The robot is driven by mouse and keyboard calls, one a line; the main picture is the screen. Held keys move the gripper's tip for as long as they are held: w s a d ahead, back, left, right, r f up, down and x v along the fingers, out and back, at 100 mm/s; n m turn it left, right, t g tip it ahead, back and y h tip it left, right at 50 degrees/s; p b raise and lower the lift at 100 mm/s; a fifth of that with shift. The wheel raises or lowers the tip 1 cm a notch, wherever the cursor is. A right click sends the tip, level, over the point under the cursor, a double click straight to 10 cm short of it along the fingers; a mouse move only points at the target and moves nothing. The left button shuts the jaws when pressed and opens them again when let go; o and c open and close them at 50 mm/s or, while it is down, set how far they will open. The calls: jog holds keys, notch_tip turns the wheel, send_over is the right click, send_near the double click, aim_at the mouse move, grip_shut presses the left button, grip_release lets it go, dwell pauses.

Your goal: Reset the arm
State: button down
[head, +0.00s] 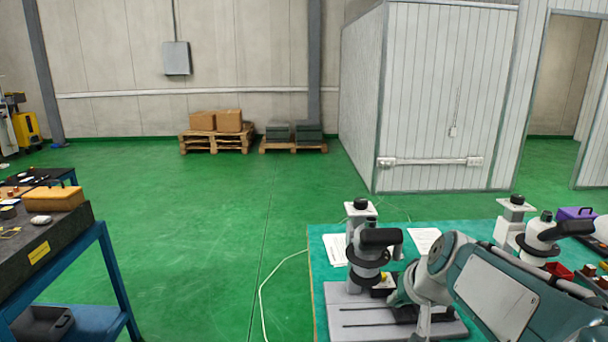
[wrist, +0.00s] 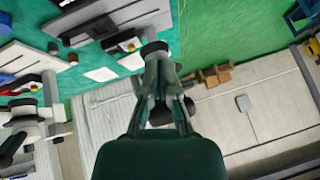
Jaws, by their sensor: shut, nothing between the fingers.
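My arm (head: 490,290), teal and white, reaches in from the lower right of the head view, over the teal-topped table (head: 318,270). My gripper (wrist: 160,70) shows in the middle of the wrist view, its dark green body at the bottom and its two fingers closing together at the tips. It is shut and holds nothing.
A microscope (head: 362,250) stands on the table beside my arm, with another (head: 540,235) to its right. A dark-topped bench (head: 70,232) with a yellow case (head: 54,198) stands at left. Green floor between them is open. Pallets (head: 215,142) and a white booth (head: 440,90) stand behind.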

jog(key=s+a+f+n+g+h, duration=0.1)
jog(key=s+f+h, duration=0.1)
jog(key=s, duration=1.7)
jog(key=shift+s+a+f+n, duration=0.2)
jog(key=shift+s+n, duration=0.1)
jog(key=shift+n, duration=0.1)
jog(key=shift+w+r, duration=0.1)
jog(key=shift+w, duration=0.05)
